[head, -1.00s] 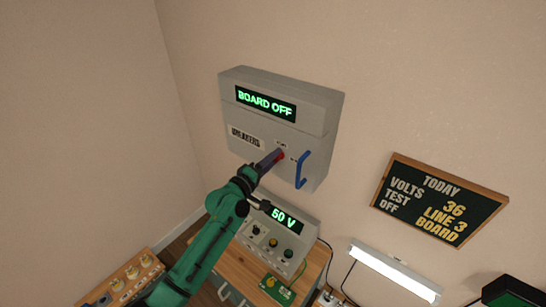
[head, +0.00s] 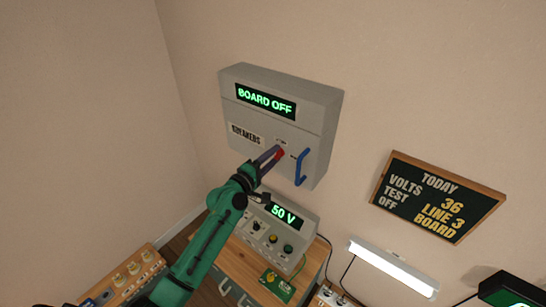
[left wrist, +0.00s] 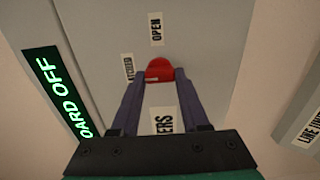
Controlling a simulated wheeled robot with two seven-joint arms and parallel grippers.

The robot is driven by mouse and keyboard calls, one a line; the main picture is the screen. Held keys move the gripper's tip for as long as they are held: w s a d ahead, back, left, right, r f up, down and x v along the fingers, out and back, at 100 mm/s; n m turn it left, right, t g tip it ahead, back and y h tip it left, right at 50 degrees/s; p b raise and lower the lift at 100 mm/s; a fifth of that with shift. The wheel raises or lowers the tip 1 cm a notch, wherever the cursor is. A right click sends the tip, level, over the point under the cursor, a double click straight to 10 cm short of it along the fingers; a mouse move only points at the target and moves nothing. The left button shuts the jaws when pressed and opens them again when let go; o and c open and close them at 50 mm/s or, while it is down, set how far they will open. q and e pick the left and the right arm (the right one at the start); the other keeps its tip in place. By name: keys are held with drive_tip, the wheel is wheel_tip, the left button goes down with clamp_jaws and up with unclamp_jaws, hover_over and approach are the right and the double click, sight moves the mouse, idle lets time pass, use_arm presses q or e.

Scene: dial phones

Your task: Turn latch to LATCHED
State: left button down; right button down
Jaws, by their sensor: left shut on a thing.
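The latch is a red knob (head: 280,153) on the front of the grey breaker box (head: 318,125) on the wall. In the left wrist view the red latch (left wrist: 159,70) sits between my fingertips. There the OPEN label (left wrist: 156,28) is above it and the LATCHED label (left wrist: 128,67) is beside it on the left. My left gripper (head: 275,156) is shut on the latch, reaching up from the lower left. The fingers hide part of the latch, and I cannot tell which label it points to. My right gripper is not in view.
A blue handle (head: 302,167) stands out just right of the latch. The box display (head: 265,101) reads BOARD OFF. Below, a meter unit (head: 272,235) showing 50 V stands on a wooden bench (head: 236,262), close under my left arm. A chalkboard (head: 438,197) hangs at the right.

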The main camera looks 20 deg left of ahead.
use_arm(q)
drive_tip(key=shift+c, duration=2)
unclamp_jaws()
drive_tip(key=b+v, duration=0.3)
drive_tip(key=v, duration=1.1)
drive_tip(key=shift+s, duration=0.25)
